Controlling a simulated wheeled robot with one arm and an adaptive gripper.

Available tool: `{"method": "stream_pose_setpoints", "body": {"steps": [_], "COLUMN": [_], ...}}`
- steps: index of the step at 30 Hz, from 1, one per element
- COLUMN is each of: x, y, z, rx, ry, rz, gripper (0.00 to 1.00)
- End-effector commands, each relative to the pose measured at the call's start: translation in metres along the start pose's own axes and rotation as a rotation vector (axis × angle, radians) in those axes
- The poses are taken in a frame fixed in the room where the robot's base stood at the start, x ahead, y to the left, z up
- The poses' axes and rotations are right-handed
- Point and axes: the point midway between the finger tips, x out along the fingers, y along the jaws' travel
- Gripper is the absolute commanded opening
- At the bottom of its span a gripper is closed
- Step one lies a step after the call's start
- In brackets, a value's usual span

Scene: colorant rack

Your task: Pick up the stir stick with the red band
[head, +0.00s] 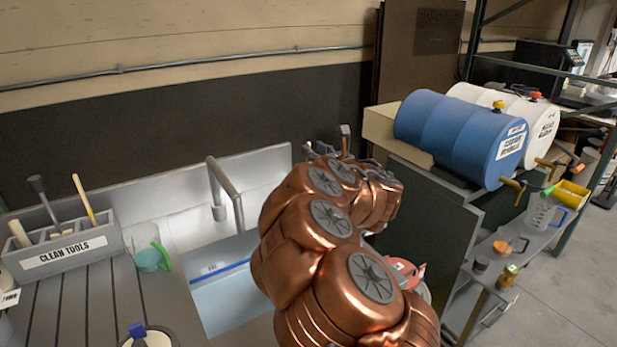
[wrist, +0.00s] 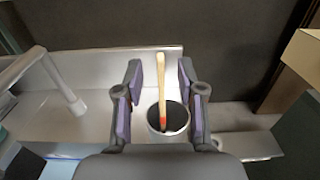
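The stir stick (wrist: 161,80) is a pale wooden stick with a red band near its lower end, seen in the wrist view. It stands nearly upright in a round container (wrist: 177,118) with a dark inside and a pale rim. My gripper (wrist: 157,75) is open, with its purple-padded fingers on either side of the stick and apart from it. The gripper also shows in the head view (head: 345,140), small and partly hidden behind my copper-coloured arm. The stick and its container cannot be made out clearly in the head view.
A sink with a faucet (head: 226,190) lies left of my arm. A grey "CLEAN TOOLS" holder (head: 65,250) stands at the far left beside a cup with a green handle (head: 150,258). Blue (head: 455,135) and white drums lie on the right. Dark wall stands behind.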

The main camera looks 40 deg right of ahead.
Motion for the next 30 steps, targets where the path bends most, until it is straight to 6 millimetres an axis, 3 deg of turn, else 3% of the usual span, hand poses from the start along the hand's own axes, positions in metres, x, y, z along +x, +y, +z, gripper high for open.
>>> {"method": "stream_pose_setpoints", "body": {"steps": [10,21,30], "x": [0.034,0.039,0.039], "y": [0.000,-0.001,-0.001], "z": [-0.002,-0.005,-0.004], "rx": [0.002,0.002,0.002], "ry": [-0.001,0.001,0.001], "rz": [0.002,-0.002,-0.002], "gripper": [0.39,0.39,0.09]}}
